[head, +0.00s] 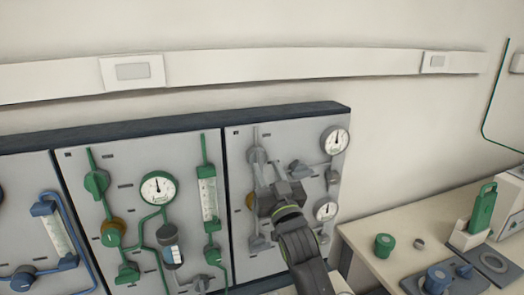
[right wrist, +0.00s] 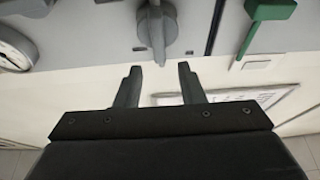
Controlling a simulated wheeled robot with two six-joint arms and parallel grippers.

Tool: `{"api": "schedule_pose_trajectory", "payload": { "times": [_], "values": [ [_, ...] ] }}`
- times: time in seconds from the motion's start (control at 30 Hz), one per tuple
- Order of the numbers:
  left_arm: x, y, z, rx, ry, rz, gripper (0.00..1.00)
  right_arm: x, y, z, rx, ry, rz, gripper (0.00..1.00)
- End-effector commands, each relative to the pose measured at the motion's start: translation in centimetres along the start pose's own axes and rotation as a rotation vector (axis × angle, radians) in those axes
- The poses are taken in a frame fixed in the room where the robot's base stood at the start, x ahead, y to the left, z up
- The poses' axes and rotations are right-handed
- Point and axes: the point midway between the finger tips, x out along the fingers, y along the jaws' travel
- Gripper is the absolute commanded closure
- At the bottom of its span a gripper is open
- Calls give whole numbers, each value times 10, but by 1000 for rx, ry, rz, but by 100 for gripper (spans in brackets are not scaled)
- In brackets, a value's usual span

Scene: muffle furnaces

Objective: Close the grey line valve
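The grey line runs on the right-hand panel. Its upper-left valve (head: 257,156) has a round grey body. In the right wrist view this grey valve (right wrist: 157,28) shows near the top middle, its bar handle lined up with the short pipe stub. My right gripper (head: 273,178) is in front of the panel, just below and right of that valve in the head view. In the right wrist view its two fingers (right wrist: 158,76) are apart with nothing between them. The valve is beyond the fingertips, roughly centred on the gap; no contact shows. My left gripper is out of view.
Another grey knob (head: 300,168) and two gauges (head: 335,140) (head: 326,209) sit close to the right gripper. The green-line panel (head: 150,215) is to the left. A bench (head: 395,262) with green and blue items stands at the right.

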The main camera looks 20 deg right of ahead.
Motion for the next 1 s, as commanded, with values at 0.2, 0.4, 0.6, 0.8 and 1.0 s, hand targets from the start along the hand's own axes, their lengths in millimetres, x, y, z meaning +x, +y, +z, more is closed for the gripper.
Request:
{"api": "schedule_pose_trajectory", "payload": {
  "times": [0.2,0.4,0.6,0.8,1.0],
  "values": [
    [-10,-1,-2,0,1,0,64,33,0,-1,-2,0,0,65],
    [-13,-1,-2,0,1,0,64,47,0,0,-2,-1,0,65],
    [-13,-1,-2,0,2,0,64,50,0,1,0,-1,0,65],
    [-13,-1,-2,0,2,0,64,49,0,1,0,-1,0,72],
    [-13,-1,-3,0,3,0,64,49,0,1,0,-3,0,99]
  ]
}}
